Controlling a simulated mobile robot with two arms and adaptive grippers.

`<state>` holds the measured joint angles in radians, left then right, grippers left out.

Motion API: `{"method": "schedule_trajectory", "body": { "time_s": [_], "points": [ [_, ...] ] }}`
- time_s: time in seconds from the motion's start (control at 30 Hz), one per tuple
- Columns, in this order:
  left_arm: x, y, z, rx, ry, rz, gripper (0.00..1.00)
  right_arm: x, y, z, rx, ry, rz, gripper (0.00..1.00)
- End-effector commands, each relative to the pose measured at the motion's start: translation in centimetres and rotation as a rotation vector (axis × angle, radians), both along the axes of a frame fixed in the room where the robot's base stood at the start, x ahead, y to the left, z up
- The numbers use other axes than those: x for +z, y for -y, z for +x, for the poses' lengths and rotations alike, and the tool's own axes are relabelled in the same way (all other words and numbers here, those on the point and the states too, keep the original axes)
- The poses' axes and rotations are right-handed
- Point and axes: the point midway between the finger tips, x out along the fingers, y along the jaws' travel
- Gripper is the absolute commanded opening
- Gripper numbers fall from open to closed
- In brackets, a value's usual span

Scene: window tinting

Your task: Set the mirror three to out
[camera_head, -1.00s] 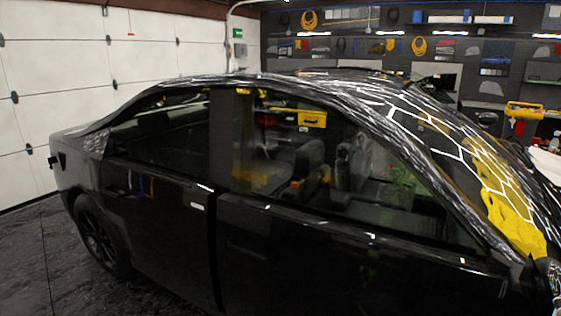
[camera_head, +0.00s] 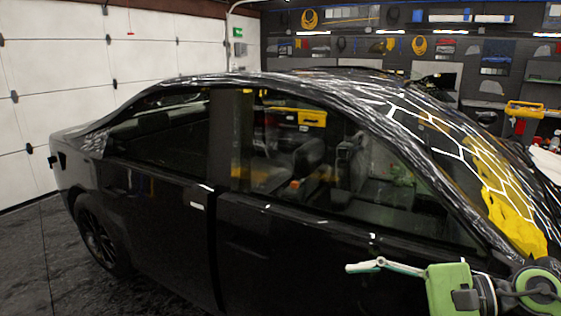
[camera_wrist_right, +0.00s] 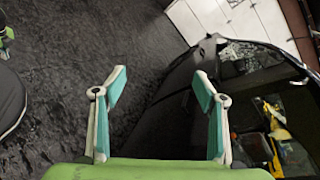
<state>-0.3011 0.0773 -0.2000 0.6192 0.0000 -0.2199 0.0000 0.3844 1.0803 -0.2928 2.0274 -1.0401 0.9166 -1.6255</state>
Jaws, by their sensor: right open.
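The black car (camera_head: 120,230) stands side-on across the head view, its front end to the right. I cannot surely make out a side mirror; the area near the front window's lower right corner is partly behind my right wrist. My right gripper (camera_head: 365,266) is at the lower right of the head view, in front of the front door, its fingers pointing left. In the right wrist view the gripper (camera_wrist_right: 160,75) is open and empty, with dark floor between its fingers and the car's side (camera_wrist_right: 170,95) to the right.
A white garage door (camera_head: 60,100) is at the left, a tool wall (camera_head: 395,75) behind. The dark floor (camera_head: 45,265) at lower left is clear.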

Motion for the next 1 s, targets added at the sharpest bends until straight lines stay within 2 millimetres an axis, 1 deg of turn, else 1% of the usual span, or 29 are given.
{"method": "schedule_trajectory", "body": {
  "time_s": [0.03, 0.1, 0.17, 0.2, 0.27, 0.3, 0.37, 0.4, 0.47, 0.5, 0.57, 0.6, 0.67, 0.7, 0.73, 0.77, 0.8, 0.87, 0.9, 1.0],
  "points": [
    [0.0, 0.0, 0.0, 0.000, 0.000, 0.000, 0.00, 1.3, -1.9, 0.3, -0.053, -0.082, 0.165, 0.65],
    [0.0, -0.1, 0.0, 0.000, 0.000, 0.001, 0.00, 3.4, -3.1, 1.2, -0.138, -0.211, 0.391, 0.65],
    [0.0, -0.1, 0.0, -0.001, -0.001, 0.001, 0.00, 4.9, -3.3, 2.2, -0.211, -0.333, 0.584, 0.65],
    [0.0, -0.1, 0.0, -0.001, -0.001, 0.001, 0.00, 5.6, -3.0, 2.9, -0.262, -0.420, 0.713, 0.65],
    [0.0, -0.2, 0.0, -0.001, -0.001, 0.002, 0.00, 6.3, -2.1, 4.1, -0.336, -0.559, 0.905, 0.65],
    [0.0, -0.2, 0.0, -0.001, -0.001, 0.002, 0.00, 6.3, -1.2, 4.9, -0.387, -0.655, 1.033, 0.65],
    [0.0, -0.2, 0.0, -0.001, -0.001, 0.002, 0.00, 5.6, 0.5, 6.0, -0.465, -0.802, 1.225, 0.65],
    [0.0, -0.2, 0.0, -0.001, -0.001, 0.002, 0.00, 4.8, 1.8, 6.6, -0.519, -0.900, 1.352, 0.65],
    [0.0, -0.2, 0.0, -0.001, -0.001, 0.002, 0.00, 2.8, 3.8, 7.3, -0.603, -1.050, 1.541, 0.65],
    [0.0, -0.2, 0.0, -0.001, -0.001, 0.002, 0.00, 1.1, 5.1, 7.6, -0.662, -1.148, 1.667, 0.65],
    [0.0, -0.2, 0.0, -0.001, 0.000, 0.002, 0.00, -2.1, 7.1, 7.5, -0.755, -1.294, 1.857, 0.65],
    [0.0, -0.2, 0.0, -0.001, 0.000, 0.002, 0.00, -4.5, 8.2, 7.1, -0.819, -1.387, 1.984, 0.65],
    [0.0, -0.2, 0.0, -0.001, 0.001, 0.003, 0.00, -8.5, 9.6, 6.0, -0.926, -1.520, 2.173, 0.65],
    [0.0, -0.2, 0.1, -0.001, 0.001, 0.003, 0.00, -11.2, 10.3, 4.8, -1.001, -1.602, 2.300, 0.65],
    [0.0, -0.2, 0.1, -0.001, 0.001, 0.003, 0.00, -13.3, 10.7, 3.8, -1.059, -1.656, 2.391, 0.65],
    [0.0, -0.2, 0.1, -0.001, 0.001, 0.003, 0.00, -15.2, 11.0, 2.7, 1.070, 1.632, -2.374, 0.65],
    [0.0, -0.2, 0.1, -0.001, 0.001, 0.003, 0.00, -17.8, 11.2, 0.9, 1.046, 1.535, -2.262, 0.65],
    [0.0, -0.2, 0.1, -0.001, 0.001, 0.003, 0.00, -21.1, 11.1, -1.8, 1.013, 1.399, -2.109, 0.65],
    [0.0, -0.2, 0.1, -0.001, 0.001, 0.003, 0.00, -23.0, 10.9, -3.7, 0.997, 1.315, -2.020, 0.65],
    [0.0, -0.2, 0.1, -0.001, 0.002, 0.003, 0.00, -26.5, 10.0, -8.1, 0.964, 1.136, -1.838, 0.65]
  ]
}}
